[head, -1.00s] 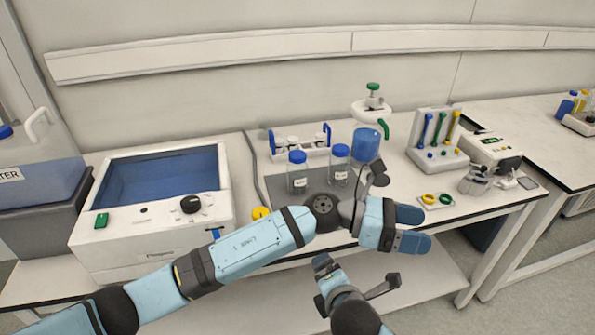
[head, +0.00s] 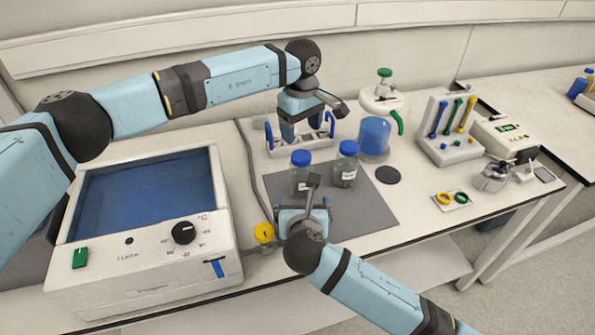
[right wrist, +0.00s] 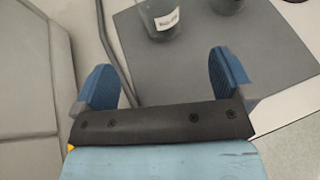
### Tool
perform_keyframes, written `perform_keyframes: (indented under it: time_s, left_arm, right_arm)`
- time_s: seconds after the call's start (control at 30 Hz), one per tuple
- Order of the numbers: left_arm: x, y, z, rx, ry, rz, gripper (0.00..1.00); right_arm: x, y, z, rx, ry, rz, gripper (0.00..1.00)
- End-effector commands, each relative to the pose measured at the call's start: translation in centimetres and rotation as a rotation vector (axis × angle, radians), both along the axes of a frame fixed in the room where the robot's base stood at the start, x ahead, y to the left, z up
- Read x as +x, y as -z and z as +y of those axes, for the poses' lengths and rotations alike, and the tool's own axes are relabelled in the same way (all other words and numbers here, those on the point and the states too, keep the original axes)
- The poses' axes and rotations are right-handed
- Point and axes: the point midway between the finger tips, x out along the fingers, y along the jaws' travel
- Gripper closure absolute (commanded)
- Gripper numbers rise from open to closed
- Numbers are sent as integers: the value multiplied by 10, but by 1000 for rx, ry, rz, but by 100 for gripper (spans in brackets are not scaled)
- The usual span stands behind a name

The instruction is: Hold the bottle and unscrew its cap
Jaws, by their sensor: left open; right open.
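Two clear bottles with blue caps stand upright on the grey mat (head: 375,215): a left bottle (head: 299,180) and a right bottle (head: 346,170) with a white label. My left gripper (head: 302,132) points down behind the left bottle, over the rack, open and apart from both caps. My right gripper (head: 303,207) is low in front of the left bottle, which it partly hides in the head view. In the right wrist view its two blue fingers (right wrist: 163,85) are spread with nothing between them. A labelled bottle (right wrist: 158,20) stands beyond them, its top out of frame.
A blue-lidded bath (head: 145,255) stands at the left, with a yellow-topped item (head: 263,233) beside it. A white rack (head: 285,147) is behind the bottles. A blue vessel (head: 374,138) and a tube stand (head: 447,145) are to the right. The mat's right part is clear.

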Motion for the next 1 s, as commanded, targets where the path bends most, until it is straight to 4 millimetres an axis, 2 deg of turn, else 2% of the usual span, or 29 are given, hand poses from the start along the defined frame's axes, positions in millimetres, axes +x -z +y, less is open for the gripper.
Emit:
perform_keyframes:
  time_s: [0.17, 0.7, 1.0]
  left_arm:
    - [1, 0, 1, 5, 1, -1, 27]
    - [0, 0, 0, 1, -1, 0, 27]
    - [0, 0, 0, 1, -1, -1, 27]
  right_arm:
    - [14, 5, 1, -4, 0, -1, 1]
    - [106, 43, 4, -1, 0, 0, 1]
    - [126, 52, 4, 0, 0, 0, 1]
